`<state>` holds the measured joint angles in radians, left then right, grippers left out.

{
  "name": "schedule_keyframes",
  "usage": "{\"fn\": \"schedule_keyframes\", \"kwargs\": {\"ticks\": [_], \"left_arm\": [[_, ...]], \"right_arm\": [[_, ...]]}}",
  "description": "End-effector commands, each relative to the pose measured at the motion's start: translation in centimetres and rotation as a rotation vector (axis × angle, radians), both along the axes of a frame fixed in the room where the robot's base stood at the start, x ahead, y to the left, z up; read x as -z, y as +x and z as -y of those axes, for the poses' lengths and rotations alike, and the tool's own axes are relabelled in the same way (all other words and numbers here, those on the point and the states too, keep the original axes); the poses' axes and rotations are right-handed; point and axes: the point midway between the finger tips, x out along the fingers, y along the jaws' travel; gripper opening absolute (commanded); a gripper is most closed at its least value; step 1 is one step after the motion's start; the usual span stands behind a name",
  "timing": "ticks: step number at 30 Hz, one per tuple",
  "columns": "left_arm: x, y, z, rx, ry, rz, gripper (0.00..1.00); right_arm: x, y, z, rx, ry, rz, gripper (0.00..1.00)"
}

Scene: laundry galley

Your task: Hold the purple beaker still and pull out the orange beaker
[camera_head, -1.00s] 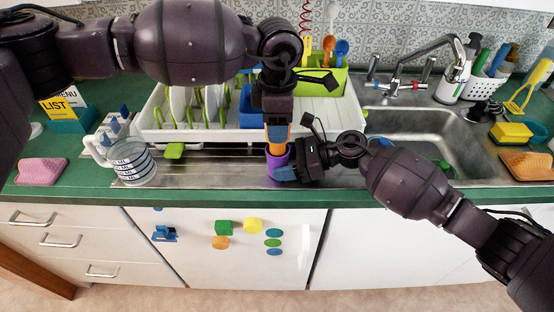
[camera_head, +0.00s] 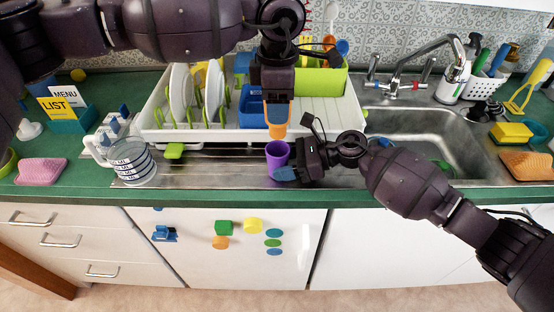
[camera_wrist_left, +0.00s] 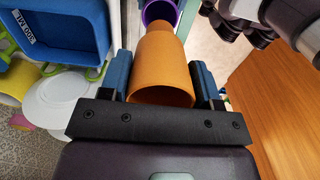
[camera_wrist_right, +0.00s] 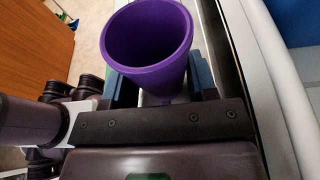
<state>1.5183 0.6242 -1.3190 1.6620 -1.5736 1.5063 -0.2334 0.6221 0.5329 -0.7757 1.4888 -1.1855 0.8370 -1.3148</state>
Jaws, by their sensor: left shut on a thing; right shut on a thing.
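The purple beaker (camera_head: 277,156) stands upright on the steel drainer in front of the dish rack. My right gripper (camera_head: 288,173) is shut on it from the right, low on its wall. In the right wrist view the purple beaker (camera_wrist_right: 148,45) is open at the top and looks empty inside. My left gripper (camera_head: 277,116) points down above it, shut on the orange beaker (camera_head: 277,130). The orange beaker hangs just above the purple rim, apart from it. In the left wrist view the orange beaker (camera_wrist_left: 162,68) sits between the fingers, with the purple beaker (camera_wrist_left: 160,12) beyond it.
The white dish rack (camera_head: 190,134) with plates and a blue tub (camera_head: 250,105) is close behind. Stacked glass dishes (camera_head: 132,162) stand left on the drainer. The sink (camera_head: 425,135) and tap (camera_head: 420,55) are right. The drainer between dishes and purple beaker is mostly clear.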

Motion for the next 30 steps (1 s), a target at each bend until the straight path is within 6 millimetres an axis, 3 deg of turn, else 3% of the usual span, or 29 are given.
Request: {"fn": "schedule_keyframes", "kwargs": {"ticks": [9,10,15,25,30], "left_arm": [[-0.4,0.0,0.0,0.000,0.001,0.000,0.19],[-0.4,0.0,0.0,0.000,0.001,0.000,0.19],[-0.4,0.0,0.0,0.000,0.001,0.000,0.19],[-0.4,0.0,0.0,0.000,0.001,-0.001,0.19],[-0.4,0.0,0.0,0.000,0.001,-0.001,0.19]], "right_arm": [[0.0,0.0,0.0,0.000,0.000,0.000,0.40],[0.0,0.0,0.0,0.000,0.000,0.000,0.56],[0.0,0.0,0.0,0.000,0.000,0.000,0.82],[-0.1,0.0,0.2,0.001,0.000,0.000,0.82],[-0.5,0.1,1.9,0.002,-0.001,0.001,0.82]]}}
